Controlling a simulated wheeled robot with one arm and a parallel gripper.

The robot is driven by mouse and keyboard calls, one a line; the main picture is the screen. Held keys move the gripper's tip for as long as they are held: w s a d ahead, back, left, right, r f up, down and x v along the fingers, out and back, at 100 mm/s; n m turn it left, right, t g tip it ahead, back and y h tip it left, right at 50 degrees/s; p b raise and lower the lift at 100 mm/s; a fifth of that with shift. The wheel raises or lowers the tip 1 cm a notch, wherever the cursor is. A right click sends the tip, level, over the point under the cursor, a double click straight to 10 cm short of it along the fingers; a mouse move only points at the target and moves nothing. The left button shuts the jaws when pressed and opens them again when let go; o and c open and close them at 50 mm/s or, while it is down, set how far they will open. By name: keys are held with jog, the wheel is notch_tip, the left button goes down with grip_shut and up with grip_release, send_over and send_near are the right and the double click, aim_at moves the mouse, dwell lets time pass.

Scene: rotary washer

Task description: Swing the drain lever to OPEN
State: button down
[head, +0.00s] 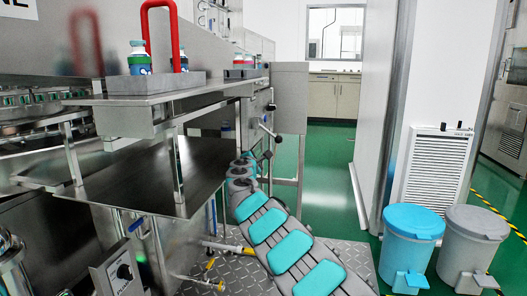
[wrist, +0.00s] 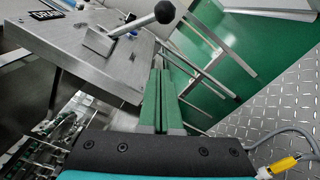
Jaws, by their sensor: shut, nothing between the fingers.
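The drain lever (wrist: 132,26) shows in the wrist view at the top, a metal rod with a black ball knob at its right end. In the head view, a lever with a dark knob (head: 277,138) shows on the machine's end near my arm; my fingers cannot be made out there.
The washer's steel shelves (head: 160,94) stand left of my arm, with bottles (head: 139,58) on a tray. A blue bin (head: 411,240) and a grey bin (head: 471,240) stand at the right. Green floor (head: 325,175) is clear beyond. A yellow-ended hose (wrist: 282,166) lies at the wrist view's lower right.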

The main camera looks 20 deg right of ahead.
aim_at(272, 135)
jog(key=w+d+r+p, duration=0.1)
jog(key=w+d+p, duration=0.1)
jog(key=w+d, duration=0.3)
jog(key=shift+d+r+p, duration=0.35)
jog(key=shift+d, duration=0.75)
dwell(0.6)
dwell(0.4)
jog(key=shift+d, duration=0.15)
jog(key=shift+s+d+r+n, duration=0.15)
jog(key=shift+r+n, duration=0.1)
jog(key=shift+n, duration=0.15)
